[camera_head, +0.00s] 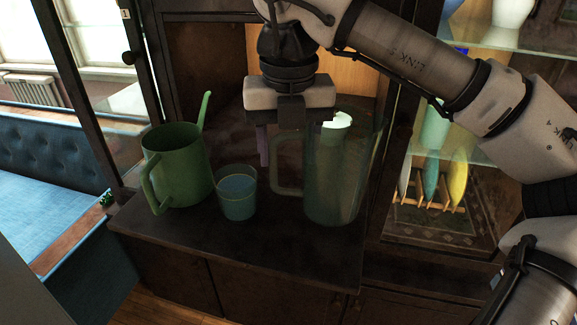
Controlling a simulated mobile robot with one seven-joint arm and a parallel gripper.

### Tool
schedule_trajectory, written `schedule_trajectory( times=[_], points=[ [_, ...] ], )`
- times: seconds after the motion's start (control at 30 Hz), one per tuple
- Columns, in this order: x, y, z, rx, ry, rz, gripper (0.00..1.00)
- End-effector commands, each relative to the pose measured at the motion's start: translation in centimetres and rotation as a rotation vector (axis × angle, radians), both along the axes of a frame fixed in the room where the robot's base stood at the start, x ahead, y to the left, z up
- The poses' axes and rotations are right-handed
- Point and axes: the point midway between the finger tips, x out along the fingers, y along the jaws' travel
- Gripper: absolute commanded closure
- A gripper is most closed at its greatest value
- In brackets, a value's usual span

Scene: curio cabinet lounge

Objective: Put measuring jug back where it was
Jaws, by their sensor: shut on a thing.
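The measuring jug (345,185) is a tall, see-through, grey-green jug with its handle at its left side. It stands upright at the right part of the dark cabinet top (265,248). I cannot tell whether its base touches the wood or hangs just above it. My gripper (287,150) points down at the jug's upper left, by the handle, and is shut on the jug. One purple finger shows left of the handle. The other finger is hard to make out against the jug, so the exact grip point is unclear.
A green watering can (178,172) and a blue-green glass tumbler (237,195) stand left of the jug. Glass shelves with vases (431,175) are at the right. The cabinet's front strip is clear.

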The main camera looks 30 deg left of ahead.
Motion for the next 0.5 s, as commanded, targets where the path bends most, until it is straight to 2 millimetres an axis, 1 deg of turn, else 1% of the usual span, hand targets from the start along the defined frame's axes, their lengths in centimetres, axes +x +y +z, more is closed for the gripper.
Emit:
schedule_trajectory(
  times=[0.13, 0.3, 0.37, 0.5],
  points=[
    [0.0, -0.1, -1.1, 0.000, 0.000, 0.001, 1.00],
    [0.0, 0.0, -3.4, 0.000, 0.001, 0.001, 1.00],
    [0.0, 0.0, -3.8, 0.001, -0.001, 0.000, 1.00],
    [0.0, 0.0, -3.9, 0.000, -0.002, -0.001, 1.00]
  ],
)
